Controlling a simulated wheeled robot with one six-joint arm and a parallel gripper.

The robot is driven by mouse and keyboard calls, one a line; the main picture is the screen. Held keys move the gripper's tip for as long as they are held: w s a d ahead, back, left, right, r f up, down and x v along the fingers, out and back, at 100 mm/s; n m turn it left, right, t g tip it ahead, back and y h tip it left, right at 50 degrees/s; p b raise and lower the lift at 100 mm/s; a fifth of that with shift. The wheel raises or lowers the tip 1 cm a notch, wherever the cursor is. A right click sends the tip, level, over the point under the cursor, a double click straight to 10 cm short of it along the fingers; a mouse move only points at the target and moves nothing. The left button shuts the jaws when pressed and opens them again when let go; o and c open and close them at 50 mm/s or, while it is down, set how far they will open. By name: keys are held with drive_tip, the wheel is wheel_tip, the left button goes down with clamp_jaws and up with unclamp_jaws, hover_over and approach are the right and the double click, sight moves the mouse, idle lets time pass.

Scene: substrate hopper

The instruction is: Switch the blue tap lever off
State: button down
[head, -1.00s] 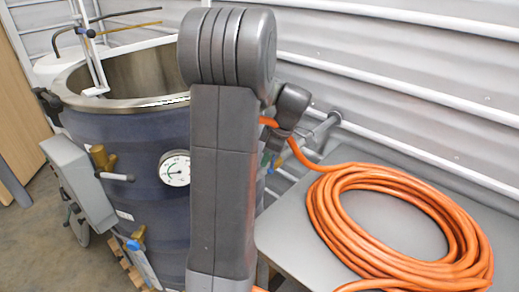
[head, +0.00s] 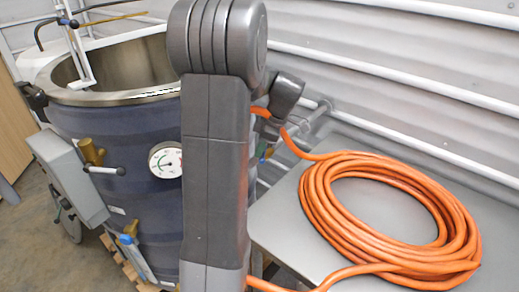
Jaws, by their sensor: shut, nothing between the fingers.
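A small blue piece (head: 262,158) shows beside the wall pipe, just right of my upright arm link and mostly hidden by it; I cannot tell whether it is the tap lever or how it is turned. Another blue part (head: 129,239) sits by a brass fitting low on the dark tank (head: 125,195).
A coiled orange hose (head: 312,205) lies on a grey table (head: 275,222) at the right, with a strand running behind my arm. The tank carries a dial gauge (head: 165,160), a brass valve with a black-tipped lever (head: 103,170) and a grey box (head: 68,177).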

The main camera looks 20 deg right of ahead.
drive_tip(key=shift+s+d+n, duration=0.1)
drive_tip(key=shift+d+n, duration=0.05)
drive_tip(key=shift+n, duration=0.15)
drive_tip(key=shift+s+d+f+n+g+b, duration=0.15)
drive_tip(key=shift+d+n+g+b, duration=0.15)
drive_tip(key=shift+n, duration=0.3)
drive_tip(key=shift+s+d+r+n+g+b, duration=0.1)
drive_tip(key=shift+s+d+n+g+b, duration=0.15)
drive_tip(key=shift+n, duration=0.35)
drive_tip(key=shift+d+n+g, duration=0.55)
drive_tip(key=shift+d+n, duration=1.45)
drive_tip(key=shift+d, duration=0.25)
drive_tip(key=shift+w+d, duration=0.1)
drive_tip(key=shift+d, duration=0.05)
